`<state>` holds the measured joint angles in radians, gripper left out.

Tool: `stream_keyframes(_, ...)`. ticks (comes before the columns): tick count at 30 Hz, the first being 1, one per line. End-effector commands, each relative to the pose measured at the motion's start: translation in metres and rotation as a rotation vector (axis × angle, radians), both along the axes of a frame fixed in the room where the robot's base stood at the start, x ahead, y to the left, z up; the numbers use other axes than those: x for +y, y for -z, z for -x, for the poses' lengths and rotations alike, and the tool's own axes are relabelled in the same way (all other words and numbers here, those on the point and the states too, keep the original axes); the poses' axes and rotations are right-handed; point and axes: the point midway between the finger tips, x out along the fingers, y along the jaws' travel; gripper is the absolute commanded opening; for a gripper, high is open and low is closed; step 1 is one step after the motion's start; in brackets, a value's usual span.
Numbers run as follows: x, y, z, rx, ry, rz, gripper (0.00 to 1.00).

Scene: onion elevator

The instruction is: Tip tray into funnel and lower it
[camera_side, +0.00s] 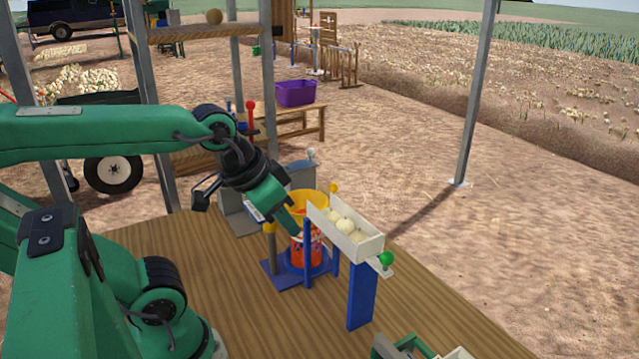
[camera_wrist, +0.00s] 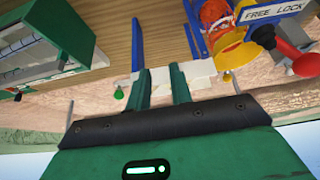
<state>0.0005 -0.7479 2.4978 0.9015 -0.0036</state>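A white tray (camera_side: 370,246) holds several pale onions (camera_side: 345,226) above a blue post (camera_side: 361,295). A green knob (camera_side: 386,259) is at its near end and a yellow knob (camera_side: 333,188) at its far end. The yellow funnel (camera_side: 309,197) stands left of the tray, over an orange-red container (camera_side: 306,252). My gripper (camera_side: 292,226) is low beside the funnel, left of the tray. In the wrist view its green fingers (camera_wrist: 161,88) are apart, with part of the white tray (camera_wrist: 200,76) behind them. I cannot tell whether they touch it. The funnel (camera_wrist: 238,52) also shows there.
A red lever (camera_wrist: 302,62) with a "FREE LOCK" sign (camera_wrist: 272,12) is near the funnel. A green-framed box (camera_side: 405,347) stands at the near table edge. The wooden table (camera_side: 420,318) is clear right of the post. A purple crate (camera_side: 296,93) sits on a bench behind.

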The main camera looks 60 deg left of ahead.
Motion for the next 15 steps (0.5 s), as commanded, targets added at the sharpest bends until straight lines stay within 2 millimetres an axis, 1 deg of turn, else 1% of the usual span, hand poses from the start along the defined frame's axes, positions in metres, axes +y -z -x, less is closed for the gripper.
stream_keyframes(1,0.0,-0.001,-0.001,0.003,-0.003,0.003,0.31)
stream_keyframes(3,-0.002,-0.003,-0.003,0.011,-0.012,0.01,0.44)
stream_keyframes(8,-0.007,-0.01,-0.011,0.056,-0.063,0.045,0.44)
stream_keyframes(15,-0.023,-0.027,-0.036,0.176,-0.213,0.121,0.44)
